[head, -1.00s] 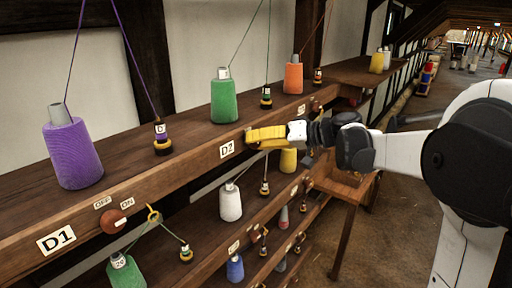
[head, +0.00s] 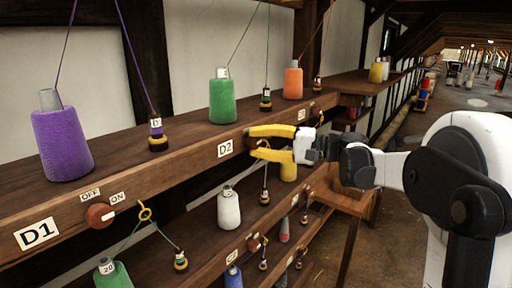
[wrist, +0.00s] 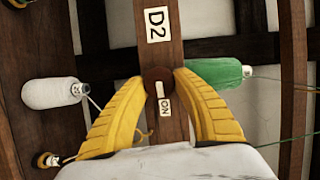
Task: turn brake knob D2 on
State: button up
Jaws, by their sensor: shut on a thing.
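My gripper (head: 252,142) has its yellow fingers on either side of the brake knob D2 (wrist: 157,76), a round reddish-brown knob on the shelf's front edge. In the wrist view my gripper (wrist: 162,80) is shut on the knob, a fingertip touching each side. The knob's white pointer line runs down the picture towards the ON label (wrist: 165,107). The D2 label (wrist: 155,24) is above the knob there; it also shows in the head view (head: 225,148), left of my gripper. No OFF label is visible by this knob.
Knob D1 (head: 99,215) is at the left on the same shelf edge (head: 160,185). Green (head: 223,101), purple (head: 62,145) and orange (head: 293,82) spools stand on top. A white spool (head: 229,209) stands below. A yellow hook (wrist: 140,137) hangs close to my fingers.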

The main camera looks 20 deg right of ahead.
jog(key=shift+m, duration=0.4)
jog(key=o, duration=1.2)
jog(key=v, duration=1.2)
jog(key=shift+f, duration=0.2)
jog(key=shift+a+b, duration=0.1)
jog(key=shift+b, duration=0.2)
